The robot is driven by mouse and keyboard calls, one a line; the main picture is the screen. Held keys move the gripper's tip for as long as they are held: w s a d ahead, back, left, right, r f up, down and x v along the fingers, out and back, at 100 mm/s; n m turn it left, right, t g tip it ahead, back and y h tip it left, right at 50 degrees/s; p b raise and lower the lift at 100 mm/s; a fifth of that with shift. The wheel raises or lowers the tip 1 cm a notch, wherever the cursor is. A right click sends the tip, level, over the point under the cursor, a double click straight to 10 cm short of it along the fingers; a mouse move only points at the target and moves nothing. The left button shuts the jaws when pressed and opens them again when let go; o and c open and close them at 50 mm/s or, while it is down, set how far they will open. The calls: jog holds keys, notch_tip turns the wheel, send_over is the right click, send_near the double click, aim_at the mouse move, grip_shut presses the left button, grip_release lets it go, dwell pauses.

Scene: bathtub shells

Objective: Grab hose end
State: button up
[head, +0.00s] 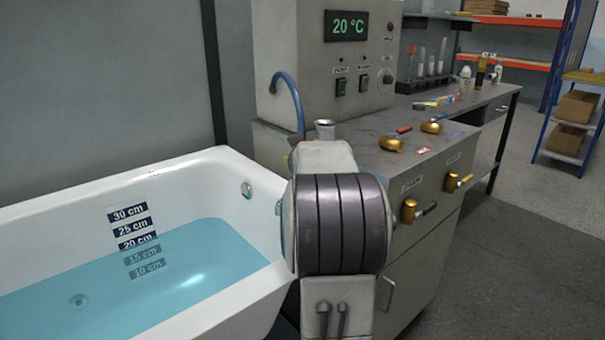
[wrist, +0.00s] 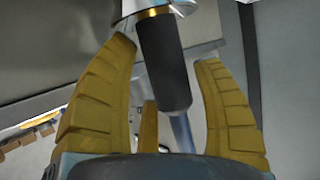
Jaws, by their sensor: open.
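The hose end (wrist: 163,62) is a black cylinder with a gold ring and a flared silver top in the wrist view. A blue-grey length of hose (wrist: 182,132) runs down from it. My gripper (wrist: 166,56) is open, with yellow ribbed fingers on either side of the black part and visible gaps between. A third finger shows low behind it. In the head view the blue hose (head: 292,92) arches from the control box and passes behind my arm, which hides my fingers. A small silver flared piece (head: 325,129) shows just above my arm.
A white bathtub (head: 120,185) with blue water is at left. The control box (head: 345,60) reads 20 °C and stands on a grey bench (head: 375,160) with gold valves (head: 408,211) on its front. Open floor (head: 510,240) lies at right.

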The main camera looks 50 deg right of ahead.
jog(key=c, duration=1.1)
jog(key=shift+r, duration=0.15)
